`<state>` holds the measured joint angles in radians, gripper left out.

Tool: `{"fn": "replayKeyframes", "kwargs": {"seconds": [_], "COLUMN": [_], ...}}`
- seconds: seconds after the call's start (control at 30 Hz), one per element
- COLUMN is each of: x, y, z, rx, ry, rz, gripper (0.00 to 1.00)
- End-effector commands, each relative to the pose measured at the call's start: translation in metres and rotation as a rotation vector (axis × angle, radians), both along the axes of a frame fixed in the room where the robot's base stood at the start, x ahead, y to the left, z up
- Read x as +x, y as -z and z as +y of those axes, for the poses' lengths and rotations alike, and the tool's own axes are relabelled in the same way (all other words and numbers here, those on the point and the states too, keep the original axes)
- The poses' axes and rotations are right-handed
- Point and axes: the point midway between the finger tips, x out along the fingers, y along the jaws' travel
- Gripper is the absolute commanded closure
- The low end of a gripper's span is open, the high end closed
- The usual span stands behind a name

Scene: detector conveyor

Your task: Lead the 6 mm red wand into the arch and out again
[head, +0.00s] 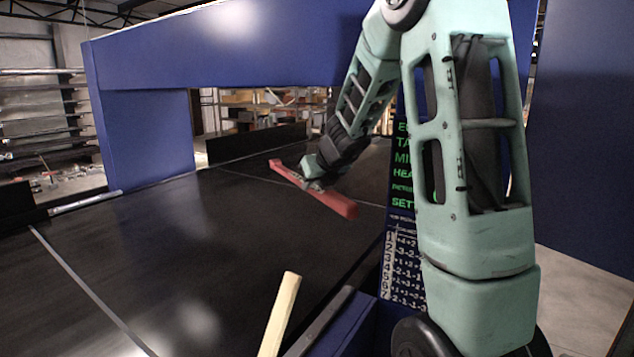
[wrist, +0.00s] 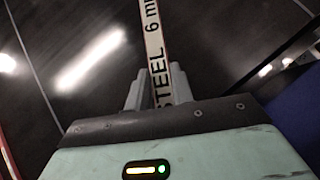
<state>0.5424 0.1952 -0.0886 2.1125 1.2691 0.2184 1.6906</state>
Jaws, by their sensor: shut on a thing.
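The red wand (head: 335,200) is a long bar held out over the black belt. In the wrist view the wand (wrist: 153,40) shows a pale label reading "STEEL 6 mm" and runs away from between my fingers. My gripper (head: 313,180) is shut on the wand near its middle; its fingers also show in the wrist view (wrist: 158,92). The blue arch (head: 230,45) spans the belt, with its left post (head: 148,145) clear of the wand. The wand shows below the beam, in line with the opening; I cannot tell how deep it is. My arm hides part of the right post.
The black conveyor belt (head: 180,250) is bare below the wand. A pale yellow bar (head: 278,315) stands up at the near edge. A panel with green text and a number table (head: 405,265) is beside my arm at the right post. Shelves stand behind.

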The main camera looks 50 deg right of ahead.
Motion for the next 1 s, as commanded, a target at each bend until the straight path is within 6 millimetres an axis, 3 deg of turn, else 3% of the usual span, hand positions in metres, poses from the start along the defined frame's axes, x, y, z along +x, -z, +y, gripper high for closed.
{"fn": "replayKeyframes", "kwargs": {"seconds": [1.0], "x": [-0.019], "y": [-0.001], "z": [0.137], "rx": [0.000], "ry": [-0.003], "rz": [-0.001], "gripper": [1.00]}}
